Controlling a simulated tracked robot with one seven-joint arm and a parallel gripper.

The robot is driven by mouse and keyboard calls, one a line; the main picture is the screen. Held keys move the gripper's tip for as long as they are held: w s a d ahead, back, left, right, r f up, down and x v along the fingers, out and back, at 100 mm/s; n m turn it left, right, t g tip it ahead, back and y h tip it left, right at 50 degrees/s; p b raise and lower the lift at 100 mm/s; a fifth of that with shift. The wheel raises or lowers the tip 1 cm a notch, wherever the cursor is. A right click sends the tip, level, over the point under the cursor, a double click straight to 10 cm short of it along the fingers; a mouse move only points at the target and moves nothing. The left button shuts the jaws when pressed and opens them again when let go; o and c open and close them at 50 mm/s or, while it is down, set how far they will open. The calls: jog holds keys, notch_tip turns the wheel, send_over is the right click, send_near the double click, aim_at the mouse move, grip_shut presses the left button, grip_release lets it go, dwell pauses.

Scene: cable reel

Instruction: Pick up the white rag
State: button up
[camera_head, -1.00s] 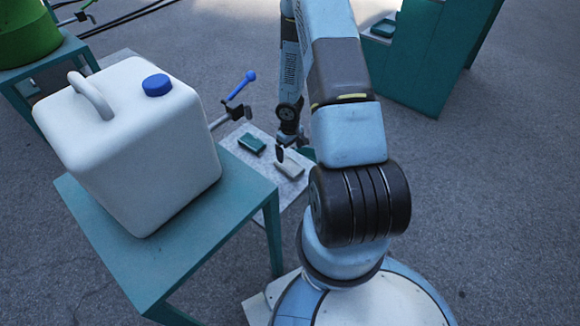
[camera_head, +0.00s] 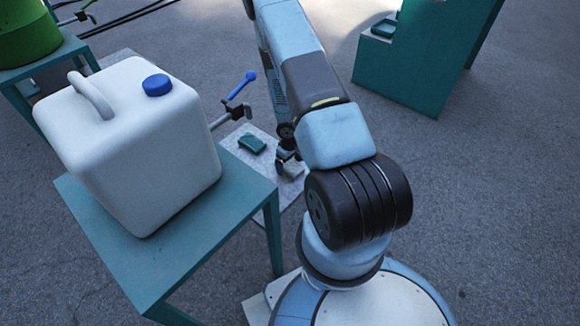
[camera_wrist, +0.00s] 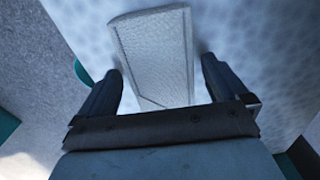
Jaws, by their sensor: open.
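The white rag (camera_wrist: 155,55) is a flat, folded, pale rectangle in the wrist view, lying on a light speckled surface (camera_wrist: 230,35). My gripper (camera_wrist: 160,75) is open, with one dark finger on each side of the rag. I cannot tell whether the fingers touch it. In the head view my gripper (camera_head: 287,160) is low over the light board (camera_head: 238,137), and the rag is mostly hidden there by my gripper and arm.
A green folded cloth (camera_head: 252,144) lies on the board beside my gripper. A white jerrycan (camera_head: 140,150) with a blue cap stands on a teal table (camera_head: 165,262) to the left. A teal cabinet (camera_head: 415,65) stands at the back right.

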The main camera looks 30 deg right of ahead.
jog(key=shift+c, duration=0.2)
jog(key=c, duration=1)
jog(key=shift+c, duration=0.2)
jog(key=shift+r, duration=0.1)
jog(key=shift+r, duration=0.9)
jog(key=s+a+r, duration=0.2)
jog(key=s+r, duration=0.3)
jog(key=s, duration=0.1)
jog(key=s+a+r, duration=0.3)
jog(key=s+r, duration=0.3)
jog(key=shift+s+a, duration=0.25)
jog(key=shift+s, duration=0.15)
